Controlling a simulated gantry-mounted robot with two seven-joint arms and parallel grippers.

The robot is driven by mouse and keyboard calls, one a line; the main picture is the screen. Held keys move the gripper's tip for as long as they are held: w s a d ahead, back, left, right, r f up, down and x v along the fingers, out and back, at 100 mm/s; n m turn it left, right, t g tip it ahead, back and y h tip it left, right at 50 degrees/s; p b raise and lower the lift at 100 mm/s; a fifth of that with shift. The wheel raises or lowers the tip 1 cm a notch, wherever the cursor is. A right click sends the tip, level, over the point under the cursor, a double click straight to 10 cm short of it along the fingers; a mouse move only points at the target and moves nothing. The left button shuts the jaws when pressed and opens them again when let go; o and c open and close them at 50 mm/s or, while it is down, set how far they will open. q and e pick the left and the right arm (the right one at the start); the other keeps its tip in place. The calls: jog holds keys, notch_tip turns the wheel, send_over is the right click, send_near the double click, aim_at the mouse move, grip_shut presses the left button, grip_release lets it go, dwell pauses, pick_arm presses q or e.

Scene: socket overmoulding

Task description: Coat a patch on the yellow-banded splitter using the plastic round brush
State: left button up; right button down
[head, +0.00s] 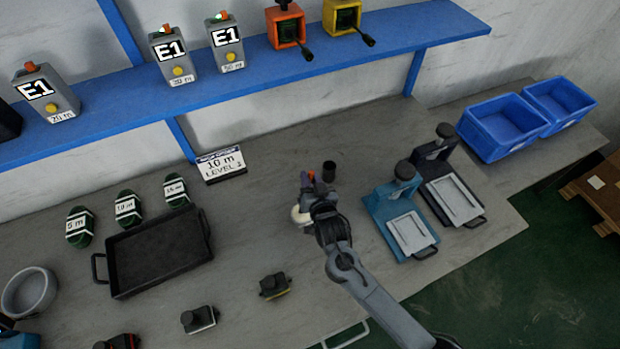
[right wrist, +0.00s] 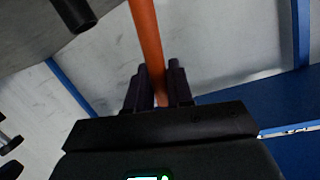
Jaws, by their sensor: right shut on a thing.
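The yellow-banded splitter (head: 274,287) is a small black block with a yellow stripe along its base, on the front middle of the bench. My right gripper (head: 312,192) is over the middle of the bench, behind and right of the splitter and apart from it. In the right wrist view the gripper (right wrist: 158,95) is shut on an orange rod (right wrist: 144,40), which looks like the brush's handle. Its orange end also shows in the head view (head: 310,175). The bristles cannot be made out. My left gripper is not in view.
A dark cup (head: 329,171) stands just beyond the gripper, and a pale round object (head: 299,215) is partly hidden beside it. A black tray (head: 160,258), a white-banded splitter (head: 199,319) and a blue press (head: 385,205) are around. Bench between gripper and splitter is clear.

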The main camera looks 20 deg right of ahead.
jog(key=shift+f+b, duration=0.3)
jog(key=shift+f, duration=0.25)
dwell(0.4)
jog(key=shift+f, duration=0.1)
dwell(0.9)
dwell(0.5)
jog(key=shift+p, duration=0.35)
notch_tip(320, 180, up, 7)
jog(key=p, duration=0.7)
dwell(0.4)
